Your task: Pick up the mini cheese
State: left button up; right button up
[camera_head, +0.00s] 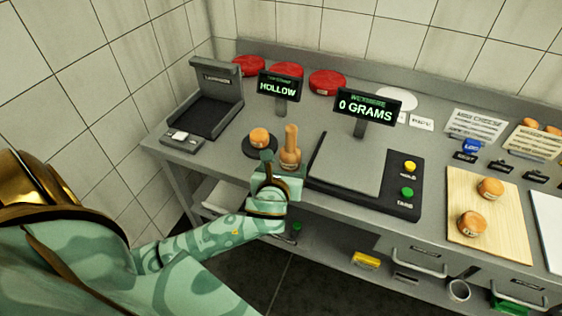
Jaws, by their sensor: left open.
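A small round orange mini cheese (260,136) sits on a round black pad (247,148) on the grey counter, below the HOLLOW display. Two more mini cheeses, one at the back (490,188) and one at the front (472,224), lie on a wooden board (455,190) at the right. My left gripper (278,165) is open at the counter's front edge, just in front of the pad and a brown upright tool (290,147). It looks empty, though its fingers are partly hidden by its own body. My right gripper is out of view.
A flat scale (345,165) reading 0 GRAMS (365,106) stands right of the gripper, with yellow and green buttons. A dark tray device (205,110) is at the left. Red cheese wheels (327,82) line the back. A lower shelf (335,245) runs under the counter.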

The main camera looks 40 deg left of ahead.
aim_at(259, 138)
jog(key=u, duration=1.3)
